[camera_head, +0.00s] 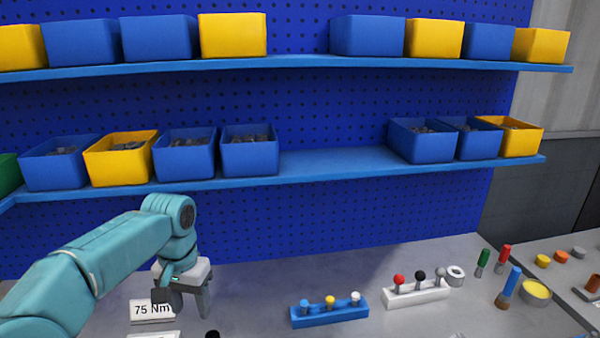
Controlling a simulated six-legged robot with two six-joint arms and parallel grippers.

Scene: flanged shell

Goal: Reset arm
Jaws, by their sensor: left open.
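My left arm comes in from the left, and its gripper (182,298) points down over the grey worktop near the front. The gripper is open with nothing visible between its fingers. It is beside and just above a white label reading "75 Nm" (152,310). My right gripper is not in view. No flanged shell can be made out in this view.
A blue holder (330,315) and a white holder (415,295) with coloured knobs stand on the worktop (260,285). Coloured tools and a yellow round part (536,292) lie at right.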

